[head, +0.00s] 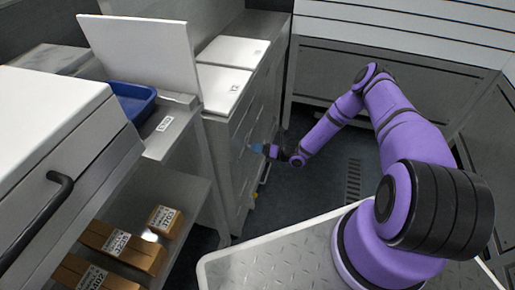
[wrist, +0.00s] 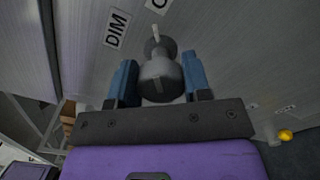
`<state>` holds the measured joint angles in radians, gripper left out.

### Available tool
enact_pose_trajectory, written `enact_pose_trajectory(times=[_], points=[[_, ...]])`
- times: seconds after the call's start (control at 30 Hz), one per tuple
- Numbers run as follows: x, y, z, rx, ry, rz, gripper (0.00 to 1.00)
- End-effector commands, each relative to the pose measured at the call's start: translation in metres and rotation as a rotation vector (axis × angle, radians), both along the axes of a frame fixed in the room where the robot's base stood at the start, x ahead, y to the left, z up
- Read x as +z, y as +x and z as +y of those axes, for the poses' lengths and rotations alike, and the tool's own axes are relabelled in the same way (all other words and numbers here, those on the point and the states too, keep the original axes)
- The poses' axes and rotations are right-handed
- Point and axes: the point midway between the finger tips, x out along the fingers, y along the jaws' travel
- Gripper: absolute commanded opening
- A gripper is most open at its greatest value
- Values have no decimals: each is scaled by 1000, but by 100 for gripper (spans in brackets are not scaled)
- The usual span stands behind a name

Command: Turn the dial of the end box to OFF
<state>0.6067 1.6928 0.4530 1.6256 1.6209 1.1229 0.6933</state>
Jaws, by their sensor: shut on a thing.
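The dial (wrist: 161,80) is a dark grey round knob on a light grey panel (wrist: 225,35) in the wrist view. A short white mark (wrist: 156,33) shows at its upper end. A "DIM" label (wrist: 117,28) is up and left of the dial; another label (wrist: 158,4), cut off by the top edge, shows only one round letter. My gripper (wrist: 158,65) has its blue fingers on both sides of the dial, shut on it. In the head view my gripper (head: 259,148) is at the front of the grey cabinet (head: 243,125); the dial is hidden there.
White lids (head: 222,86) top the cabinet row, with one raised lid (head: 145,55) nearer. Cardboard boxes (head: 122,247) lie on a low shelf. A yellow knob (wrist: 285,135) is at lower right in the wrist view. Dark floor is free around my arm.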

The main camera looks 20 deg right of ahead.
Motion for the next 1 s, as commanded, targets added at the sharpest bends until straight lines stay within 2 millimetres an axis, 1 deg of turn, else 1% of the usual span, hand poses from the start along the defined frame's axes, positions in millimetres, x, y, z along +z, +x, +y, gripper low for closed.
enact_pose_trajectory(times=[0.2,0.4,0.9,0.93,0.97,1.0], points=[[-1,0,-1,-1,64,89,21],[-1,0,-1,0,93,132,21],[-2,0,-1,-1,102,146,21],[-2,0,-1,-1,102,146,51],[-2,0,-1,-1,102,145,58],[-2,0,-1,0,102,144,67]])
